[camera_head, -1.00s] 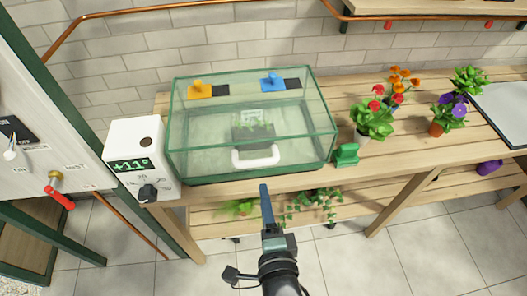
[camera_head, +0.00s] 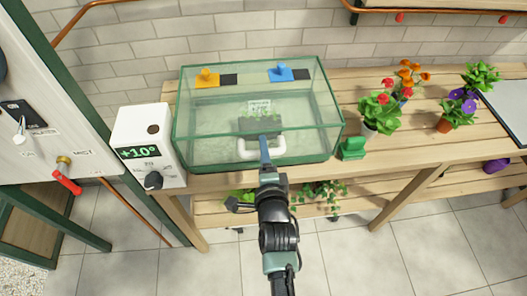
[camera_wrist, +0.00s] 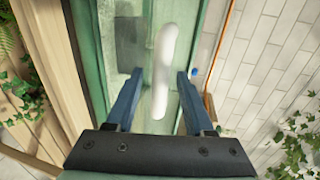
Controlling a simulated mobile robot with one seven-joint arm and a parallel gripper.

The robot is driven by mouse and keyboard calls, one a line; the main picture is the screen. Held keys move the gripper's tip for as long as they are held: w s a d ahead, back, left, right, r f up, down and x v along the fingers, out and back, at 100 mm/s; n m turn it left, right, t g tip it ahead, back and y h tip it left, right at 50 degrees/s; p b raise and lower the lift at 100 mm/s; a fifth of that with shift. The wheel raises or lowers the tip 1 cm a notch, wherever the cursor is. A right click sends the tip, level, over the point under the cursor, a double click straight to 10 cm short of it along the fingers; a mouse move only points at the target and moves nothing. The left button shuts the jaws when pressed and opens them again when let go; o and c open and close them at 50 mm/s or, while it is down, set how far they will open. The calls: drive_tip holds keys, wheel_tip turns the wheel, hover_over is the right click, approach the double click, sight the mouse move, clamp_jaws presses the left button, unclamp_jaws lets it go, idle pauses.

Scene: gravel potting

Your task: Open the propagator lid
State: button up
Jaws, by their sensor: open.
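The propagator (camera_head: 205,150) is a clear box with green edges on the wooden bench. Its lid is closed, with an orange slider (camera_head: 207,78) and a blue slider (camera_head: 281,72) on top. A white handle (camera_head: 246,152) is on its front face. My gripper (camera_head: 264,142) is in front of the handle and hides part of it in the head view. In the wrist view my gripper (camera_wrist: 158,92) is open, with its two blue fingers on either side of the white handle (camera_wrist: 163,65). I cannot tell whether they touch it.
A white control box (camera_head: 143,140) reading +10° stands left of the propagator. A green clip-like object (camera_head: 353,149) and potted flowers (camera_head: 379,114) stand to the right. The bench (camera_head: 420,145) has bare planks between pots. Plants (camera_head: 322,194) sit on the lower shelf.

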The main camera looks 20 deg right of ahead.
clamp_jaws()
idle(0.3)
idle(1.2)
